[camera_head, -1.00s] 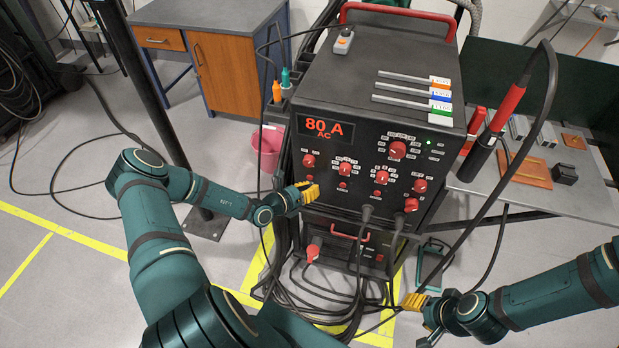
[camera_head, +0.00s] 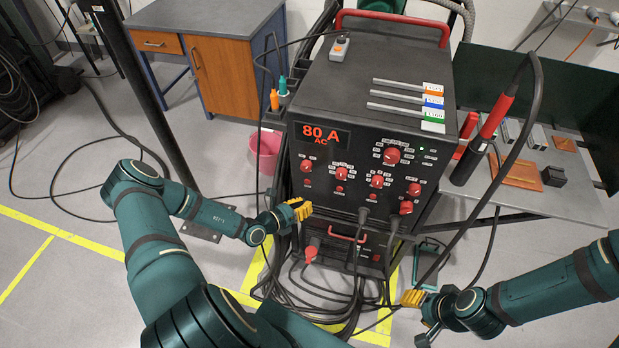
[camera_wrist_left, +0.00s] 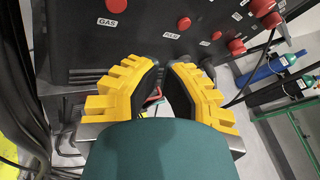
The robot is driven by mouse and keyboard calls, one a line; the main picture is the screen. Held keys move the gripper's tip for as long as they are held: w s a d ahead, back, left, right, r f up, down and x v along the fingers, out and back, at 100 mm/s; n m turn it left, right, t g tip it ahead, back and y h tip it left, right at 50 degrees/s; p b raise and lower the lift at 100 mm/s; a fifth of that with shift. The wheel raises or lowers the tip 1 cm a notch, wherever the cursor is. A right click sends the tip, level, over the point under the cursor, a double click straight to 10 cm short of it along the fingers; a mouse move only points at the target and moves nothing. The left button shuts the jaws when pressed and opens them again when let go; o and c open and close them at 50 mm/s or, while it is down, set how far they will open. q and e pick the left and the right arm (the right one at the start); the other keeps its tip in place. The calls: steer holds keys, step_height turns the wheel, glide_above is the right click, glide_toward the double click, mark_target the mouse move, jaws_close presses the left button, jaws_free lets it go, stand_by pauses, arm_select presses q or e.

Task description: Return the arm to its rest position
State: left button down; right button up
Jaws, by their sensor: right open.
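My left gripper (camera_head: 299,210) has yellow fingers and hangs just in front of the lower left of the black welding machine's front panel (camera_head: 342,182). In the left wrist view its two fingers (camera_wrist_left: 162,66) lean close together at the tips, with a narrow gap and nothing seen between them. How far they are apart is unclear. My right gripper (camera_head: 413,299) is open and empty, low in front of the machine's right side. Red knobs (camera_head: 392,156) cover the panel.
Cables (camera_head: 320,305) lie looped on the floor below the machine. A torch with a red handle (camera_head: 497,115) stands at the right by a metal table (camera_head: 590,207). A dark post (camera_head: 150,100) and a pink bucket (camera_head: 266,150) stand at the left.

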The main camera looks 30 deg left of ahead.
arm_select(q)
steer(key=s+d+r+m+g+h, duration=0.1)
steer(key=s+d+m+g+h, duration=0.3)
steer(key=d, duration=0.3)
steer(key=s+d+r+m+g+h, duration=0.1)
steer(key=d+m+g+h, duration=0.15)
steer(key=d+m, duration=0.4)
steer(key=s+d+m+g+y+b, duration=0.1)
steer(key=s+d+m+g+y, duration=0.2)
steer(key=s+m, duration=0.4)
steer(key=s+d+m+g+y, duration=0.25)
steer(key=s+m+g, duration=0.3)
steer(key=m, duration=0.35)
steer(key=shift+w+d+r+m+t+y, duration=0.15)
steer(key=shift+w+r+m+t+y, duration=0.5)
steer(key=shift+m, duration=0.75)
steer(key=shift+w+d+r+m+t+y, duration=0.25)
steer(key=shift+r+m, duration=0.55)
steer(key=shift+m, duration=0.65)
steer(key=shift+w+d+r+m+t+y, duration=0.1)
steer(key=shift+w+r+m+t+y, duration=0.45)
steer(key=shift+m, duration=0.85)
steer(key=shift+r+h, duration=0.2)
steer(key=shift+h, duration=0.05)
